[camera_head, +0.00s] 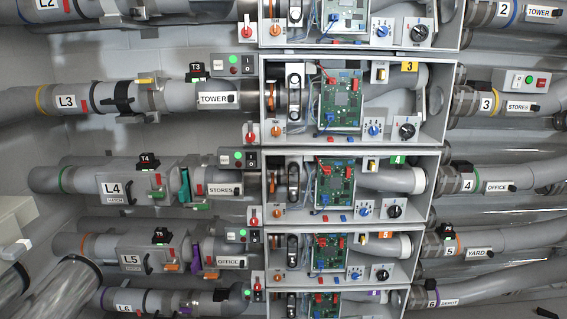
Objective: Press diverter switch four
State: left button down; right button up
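Row four runs across the middle, with a pipe labelled L4 (113,188) at left. A black block with a red-lettered T4 tag (149,161) sits on top of this pipe. To its right are a green-lit switch plate (238,160) and a red knob (254,222). The open grey box of row four (430,160) carries a green tag 4 (398,160), and a small pale rocker switch (372,164) sits left of the tag. I cannot tell which of these parts is the diverter switch. Neither gripper is in view.
Similar rows lie above and below, with tags such as L3 (67,102) and L5 (131,260). A separate plate with green and red buttons (526,81) is at upper right. Pipes crowd both sides.

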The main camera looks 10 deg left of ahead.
aim_at(250, 161)
jog(key=i+l+z, duration=0.1)
jog(key=i, duration=0.35)
jog(key=i+l+z, duration=0.15)
jog(key=i, duration=0.25)
jog(key=l, duration=0.05)
